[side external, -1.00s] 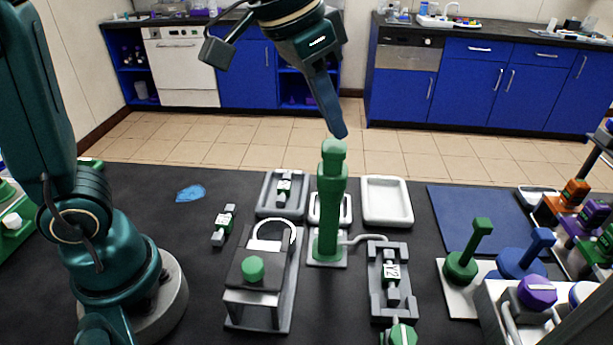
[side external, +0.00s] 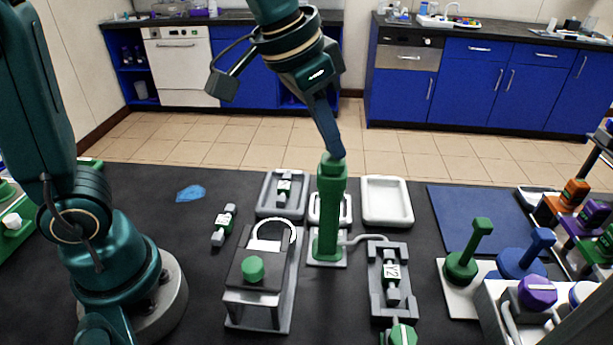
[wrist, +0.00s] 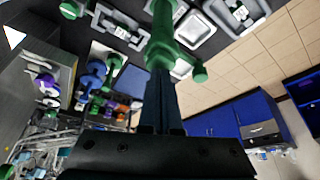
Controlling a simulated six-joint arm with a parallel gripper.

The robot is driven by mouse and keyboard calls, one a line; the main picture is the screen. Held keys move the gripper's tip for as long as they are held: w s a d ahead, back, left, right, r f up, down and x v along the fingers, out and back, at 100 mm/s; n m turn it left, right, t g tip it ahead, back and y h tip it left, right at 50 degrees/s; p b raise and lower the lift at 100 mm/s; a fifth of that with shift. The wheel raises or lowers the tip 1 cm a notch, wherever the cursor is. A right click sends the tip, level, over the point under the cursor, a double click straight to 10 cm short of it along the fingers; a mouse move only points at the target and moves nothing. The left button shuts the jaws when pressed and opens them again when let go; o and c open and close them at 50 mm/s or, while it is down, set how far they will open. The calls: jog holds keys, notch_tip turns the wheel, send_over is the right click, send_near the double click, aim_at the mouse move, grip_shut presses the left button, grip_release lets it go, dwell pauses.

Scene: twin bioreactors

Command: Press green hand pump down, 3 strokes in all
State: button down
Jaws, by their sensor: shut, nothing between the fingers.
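The green hand pump (side external: 329,215) stands upright on a small white base in the middle of the bench. Its top is low, close down on the body, and my gripper (side external: 338,155) is over it with the fingertips at the top, seemingly touching. The fingers are shut with nothing between them and point down, slightly tilted. In the wrist view the pump (wrist: 162,30) lies straight ahead of the shut fingers (wrist: 160,78), which partly hide it.
A stand with a green button (side external: 253,269) is left of the pump, and a grey holder (side external: 376,280) with a labelled part is at its right. White and grey trays sit behind. Green and blue levers (side external: 535,245) stand further right.

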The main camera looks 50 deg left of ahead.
jog(key=shift+r, duration=1.65)
jog(key=shift+f, duration=1.7)
jog(key=shift+r, duration=1.7)
jog(key=shift+f, duration=1.7)
jog(key=shift+r, duration=1.7)
